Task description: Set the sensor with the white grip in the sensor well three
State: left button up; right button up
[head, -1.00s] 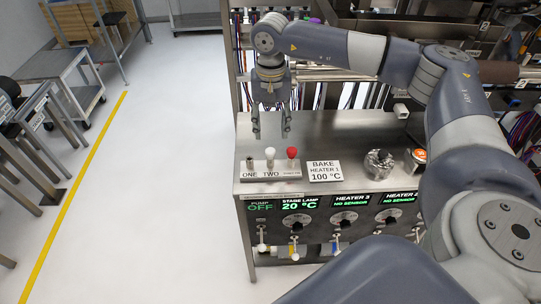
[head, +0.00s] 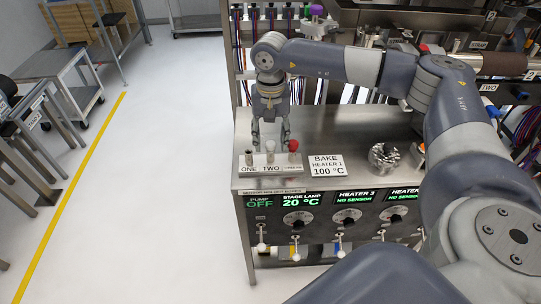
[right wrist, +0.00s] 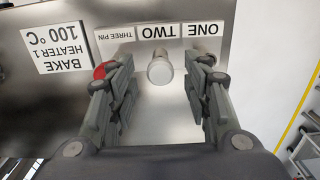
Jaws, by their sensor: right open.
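The sensor with the white grip (head: 270,158) stands upright in the rack (head: 270,171), behind the label TWO. In the right wrist view, its round white top (right wrist: 160,70) shows between the fingers, apart from both. My right gripper (head: 270,146) is open above it, pointing down; it also fills the sides of the right wrist view (right wrist: 160,110). A red-topped sensor (head: 293,145) stands at THREE PIN, close beside one finger. A metal piece (head: 249,158) stands at ONE. I cannot pick out sensor well three. My left gripper is not in view.
The steel bench top has a sign reading BAKE HEATER 1 100 °C (head: 326,166) and a foil-like lump (head: 384,157). Dials and displays line the front panel (head: 330,207). At right, a tube bears a TWO label (head: 489,87). My right arm covers the right side.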

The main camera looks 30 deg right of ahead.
aim_at(270, 143)
jog(key=shift+f+b, duration=0.35)
jog(key=shift+f, duration=0.55)
dwell(0.6)
grip_shut()
jog(key=shift+r, duration=0.2)
jog(key=shift+r+p, duration=1.75)
jog(key=shift+r, duration=1.15)
